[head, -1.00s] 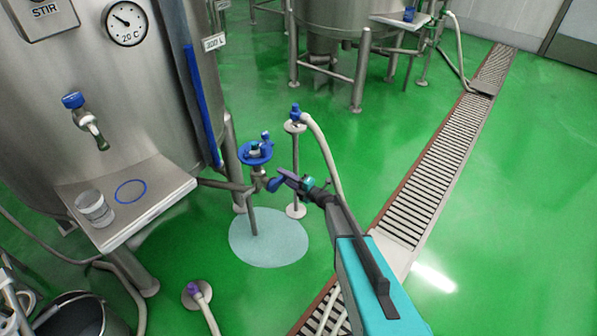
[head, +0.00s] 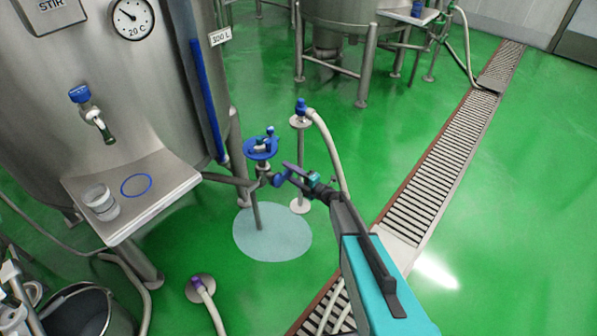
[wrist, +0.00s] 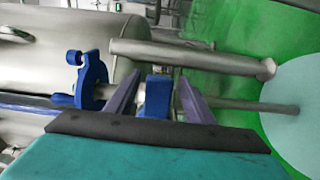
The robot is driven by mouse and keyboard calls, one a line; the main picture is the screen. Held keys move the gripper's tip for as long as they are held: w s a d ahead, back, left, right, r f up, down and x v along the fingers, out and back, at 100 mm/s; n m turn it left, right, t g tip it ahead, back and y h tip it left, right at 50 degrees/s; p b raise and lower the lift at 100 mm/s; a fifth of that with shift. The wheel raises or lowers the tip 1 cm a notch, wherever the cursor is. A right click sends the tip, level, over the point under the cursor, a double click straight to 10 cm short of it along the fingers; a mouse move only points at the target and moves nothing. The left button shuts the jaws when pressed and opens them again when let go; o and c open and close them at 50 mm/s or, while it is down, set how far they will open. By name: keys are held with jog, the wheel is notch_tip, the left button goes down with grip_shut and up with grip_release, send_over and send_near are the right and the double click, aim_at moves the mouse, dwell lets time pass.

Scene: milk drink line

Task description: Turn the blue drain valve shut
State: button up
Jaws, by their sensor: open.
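The blue valve handle (head: 278,180) sits on the side of the metal drain fitting low beside the left tank. In the wrist view the blue handle (wrist: 158,97) stands between my two purple fingers, with a visible gap on each side. My gripper (head: 286,173) is open around it, and in the wrist view the gripper (wrist: 160,76) shows no clear contact. A blue wheel-shaped part (head: 260,148) sits on top of the fitting. A thin grey pipe or stream (head: 257,212) runs down from the fitting to a pale puddle (head: 272,240); I cannot tell which it is.
A steel shelf (head: 165,205) with a clear cup (head: 101,202) juts from the left tank (head: 110,90). A blue-topped hose stand (head: 300,112) is just behind my gripper. A floor drain grate (head: 435,165) runs to the right, with open green floor beyond.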

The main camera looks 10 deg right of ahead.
jog(key=shift+s, duration=0.1)
jog(key=b+v, duration=0.1)
jog(key=v, duration=1.2)
jog(key=shift+s+d, duration=0.2)
dwell(0.3)
